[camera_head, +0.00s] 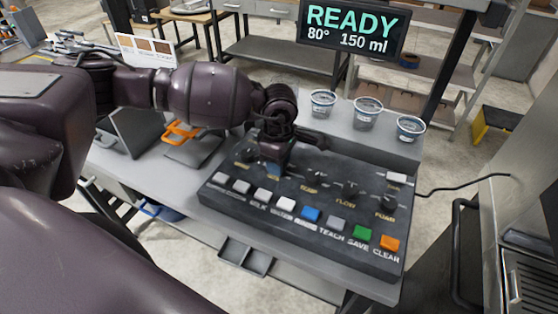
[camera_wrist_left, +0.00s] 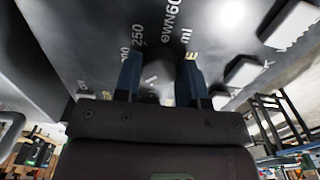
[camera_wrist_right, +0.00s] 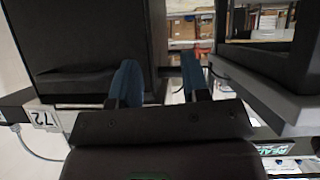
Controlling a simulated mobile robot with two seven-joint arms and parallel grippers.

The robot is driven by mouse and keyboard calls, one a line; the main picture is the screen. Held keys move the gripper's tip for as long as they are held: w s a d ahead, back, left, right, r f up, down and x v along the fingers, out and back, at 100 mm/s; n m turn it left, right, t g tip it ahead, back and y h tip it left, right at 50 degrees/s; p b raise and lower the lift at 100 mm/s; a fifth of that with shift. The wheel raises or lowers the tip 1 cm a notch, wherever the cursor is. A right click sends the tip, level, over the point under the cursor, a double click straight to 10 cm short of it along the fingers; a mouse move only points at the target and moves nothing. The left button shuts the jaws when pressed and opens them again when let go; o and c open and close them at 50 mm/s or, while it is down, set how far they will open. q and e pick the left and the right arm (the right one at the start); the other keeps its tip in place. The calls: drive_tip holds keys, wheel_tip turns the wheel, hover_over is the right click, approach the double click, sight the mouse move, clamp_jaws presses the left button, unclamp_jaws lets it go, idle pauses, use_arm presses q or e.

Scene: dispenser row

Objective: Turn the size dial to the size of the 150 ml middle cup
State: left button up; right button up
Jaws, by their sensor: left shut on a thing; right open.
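My left gripper (camera_head: 274,166) is over the left part of the dark control panel (camera_head: 225,195). In the left wrist view its blue fingers (camera_wrist_left: 160,72) are shut on the dark size dial (camera_wrist_left: 160,82), one on each side. Markings such as "250" and "ml" show around the dial; its pointer is hidden. The display (camera_head: 352,30) reads "READY 80° 150 ml". Three clear cups stand on the ledge behind the panel; the middle cup (camera_head: 367,113) is between the other two. My right gripper (camera_wrist_right: 160,82) shows only in its wrist view, open and empty.
The left cup (camera_head: 322,103) and the right cup (camera_head: 410,129) flank the middle one. White, blue, green (camera_head: 362,233) and orange (camera_head: 389,243) buttons line the panel's front edge. Other knobs stand right of my left gripper. An orange-handled item (camera_head: 181,131) lies left of the panel.

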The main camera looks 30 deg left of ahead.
use_arm(q)
drive_tip(key=o, duration=0.9)
use_arm(e)
drive_tip(key=shift+s+f, duration=0.4)
drive_tip(key=shift+s, duration=0.1)
use_arm(q)
drive_tip(key=shift+r, duration=0.1)
wheel_tip(320, 180, up, 11)
drive_tip(key=shift+f, duration=0.15)
use_arm(e)
drive_tip(key=shift+f, duration=0.2)
use_arm(q)
drive_tip(key=shift+s+f, duration=0.1)
drive_tip(key=shift+s, duration=0.05)
use_arm(e)
drive_tip(key=shift+w+r, duration=0.15)
